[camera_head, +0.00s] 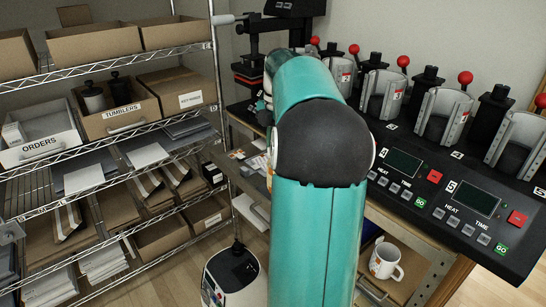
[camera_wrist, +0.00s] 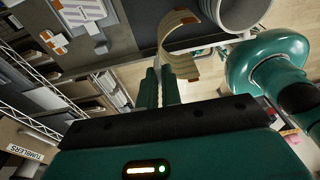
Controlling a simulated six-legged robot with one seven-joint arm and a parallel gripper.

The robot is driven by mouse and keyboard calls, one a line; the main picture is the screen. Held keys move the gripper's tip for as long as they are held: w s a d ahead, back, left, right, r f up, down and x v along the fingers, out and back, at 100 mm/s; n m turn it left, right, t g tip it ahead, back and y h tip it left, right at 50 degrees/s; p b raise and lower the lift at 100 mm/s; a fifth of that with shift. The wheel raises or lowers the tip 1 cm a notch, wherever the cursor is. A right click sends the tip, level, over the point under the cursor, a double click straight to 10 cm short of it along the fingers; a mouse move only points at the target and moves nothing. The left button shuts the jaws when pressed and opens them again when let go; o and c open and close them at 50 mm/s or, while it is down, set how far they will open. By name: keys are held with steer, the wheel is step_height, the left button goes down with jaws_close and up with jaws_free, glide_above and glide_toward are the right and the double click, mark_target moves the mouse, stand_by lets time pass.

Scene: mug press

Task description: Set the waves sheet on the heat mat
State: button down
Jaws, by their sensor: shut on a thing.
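In the wrist view my gripper (camera_wrist: 163,82) is shut on a curled, thin tan-and-white sheet (camera_wrist: 184,40), which arcs up beyond the fingertips. Its print is too small to read as waves. A dark flat area (camera_wrist: 148,22) lies beyond the sheet; I cannot tell whether it is the heat mat. In the head view my own teal arm fills the middle and hides my gripper and the held sheet.
Mug presses with red-knobbed levers (camera_head: 446,108) and a control panel (camera_head: 455,195) line the right. A wire shelf (camera_head: 115,62) with boxes stands left. A white mug (camera_head: 386,262) sits below the bench. White-and-orange items (camera_wrist: 80,12) lie upper left in the wrist view.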

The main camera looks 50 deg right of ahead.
step_height(320, 180, down, 6)
steer(key=w+d, duration=0.1)
steer(key=d, duration=0.1)
steer(key=shift+w, duration=0.35)
steer(key=shift+f, duration=0.25)
steer(key=c, duration=1.6)
jaws_free()
